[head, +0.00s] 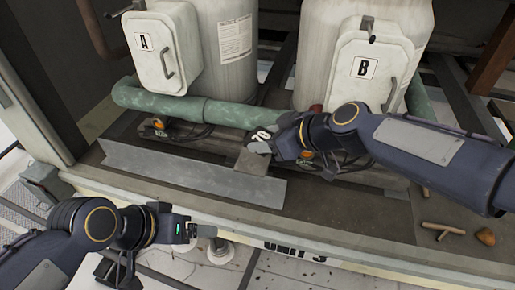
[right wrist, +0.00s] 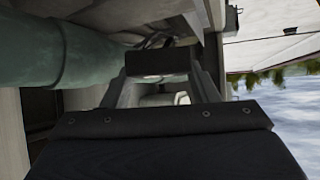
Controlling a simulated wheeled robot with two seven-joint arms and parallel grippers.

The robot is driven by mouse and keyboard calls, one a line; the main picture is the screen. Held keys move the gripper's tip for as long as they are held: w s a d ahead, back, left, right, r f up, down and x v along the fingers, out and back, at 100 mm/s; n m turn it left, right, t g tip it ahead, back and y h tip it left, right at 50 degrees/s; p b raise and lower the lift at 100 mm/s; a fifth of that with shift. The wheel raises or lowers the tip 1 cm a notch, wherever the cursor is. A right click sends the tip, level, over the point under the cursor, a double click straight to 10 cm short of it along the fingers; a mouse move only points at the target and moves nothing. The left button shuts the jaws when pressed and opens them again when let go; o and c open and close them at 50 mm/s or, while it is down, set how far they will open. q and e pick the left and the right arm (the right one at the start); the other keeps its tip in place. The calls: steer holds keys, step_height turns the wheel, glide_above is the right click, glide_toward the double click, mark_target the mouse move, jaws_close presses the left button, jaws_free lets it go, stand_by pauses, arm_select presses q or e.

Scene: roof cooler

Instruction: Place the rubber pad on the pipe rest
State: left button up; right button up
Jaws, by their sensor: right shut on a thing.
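My right gripper (head: 261,143) reaches in from the right, just in front of the green pipe, and is shut on a block. I take this flat grey-brown block (head: 251,161) to be the rubber pad. It is at the fingertips above the grey angle rail; whether it touches anything below is unclear. In the right wrist view a dark block (right wrist: 157,62) shows between the fingers, with the pipe to its left. I cannot make out the pipe rest clearly. My left gripper (head: 205,230) is low in front of the ledge, apart from these things; its jaw opening is unclear.
The green pipe (head: 180,104) runs in front of two white tanks with hatches A (head: 160,50) and B (head: 370,65). A grey angle rail (head: 180,173) lies along the ledge. Cables and orange-capped fittings (head: 158,126) sit behind it. A T-shaped piece (head: 442,230) lies at right.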

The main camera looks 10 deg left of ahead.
mark_target(258, 162)
steer(key=shift+w+a+f, duration=0.25)
steer(key=shift+a+f, duration=0.25)
steer(key=shift+f, duration=0.15)
steer(key=shift+w+a+f, duration=0.2)
steer(key=shift+a+f, duration=0.3)
steer(key=shift+f, duration=0.1)
steer(key=shift+w+a+f+b, duration=0.1)
steer(key=shift+a+f+b, duration=0.15)
steer(key=shift+f, duration=0.75)
steer(key=shift+a+f+b, duration=0.1)
steer(key=shift+f+b, duration=0.2)
steer(key=shift+f, duration=0.65)
steer(key=shift+f, duration=0.1)
steer(key=shift+f+b, duration=0.15)
steer(key=shift+b, duration=0.15)
steer(key=o, duration=1)
